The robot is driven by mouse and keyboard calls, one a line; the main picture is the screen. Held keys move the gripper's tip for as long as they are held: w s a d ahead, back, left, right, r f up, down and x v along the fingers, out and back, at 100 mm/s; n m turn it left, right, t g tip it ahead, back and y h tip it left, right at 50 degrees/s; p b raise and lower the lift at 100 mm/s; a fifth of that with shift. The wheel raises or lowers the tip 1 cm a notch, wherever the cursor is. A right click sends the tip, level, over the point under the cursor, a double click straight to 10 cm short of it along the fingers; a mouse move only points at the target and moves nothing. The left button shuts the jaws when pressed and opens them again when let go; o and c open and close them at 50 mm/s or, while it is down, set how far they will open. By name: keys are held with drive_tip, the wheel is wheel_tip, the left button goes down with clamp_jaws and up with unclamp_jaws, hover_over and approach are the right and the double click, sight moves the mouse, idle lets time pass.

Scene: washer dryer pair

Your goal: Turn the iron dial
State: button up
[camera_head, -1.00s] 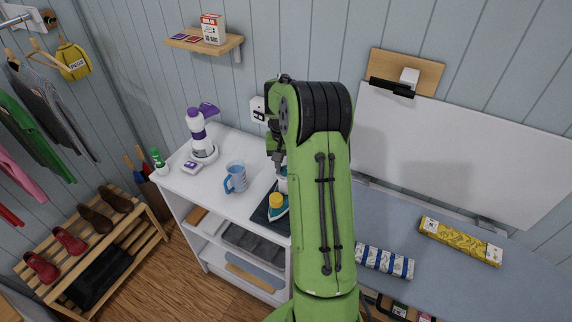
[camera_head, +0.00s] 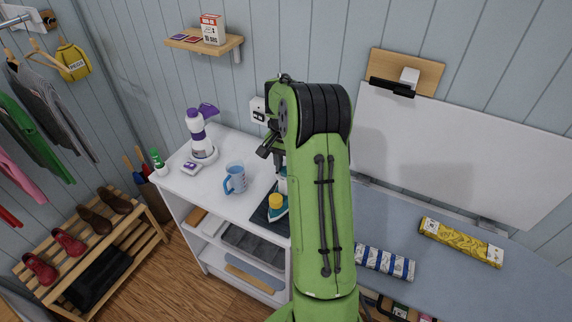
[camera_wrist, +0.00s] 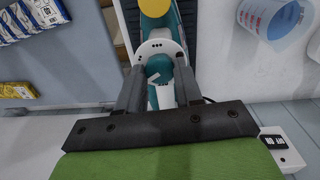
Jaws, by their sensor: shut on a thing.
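The iron (camera_head: 278,207) stands on a dark mat (camera_head: 262,216) on the white cabinet top, teal with a yellow part, and is partly hidden behind my arm in the head view. In the wrist view the iron (camera_wrist: 160,28) lies at the top centre, with a white collar and a teal round part, which looks like the dial (camera_wrist: 159,68), between my fingers. My gripper (camera_wrist: 160,80) is shut on that part, one finger on each side. Any mark on the dial is too small to read.
A blue measuring cup (camera_head: 235,178) stands left of the iron, near the mat. A purple and white steamer (camera_head: 199,135) and a green-capped bottle (camera_head: 158,161) stand farther left.

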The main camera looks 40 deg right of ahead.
sight(284, 168)
drive_tip(key=o, duration=1)
drive_tip(key=shift+o, duration=0.2)
wheel_tip(284, 168, up, 16)
drive_tip(key=p, duration=0.3)
drive_tip(key=shift+w, duration=0.25)
drive_tip(key=shift+a, duration=0.1)
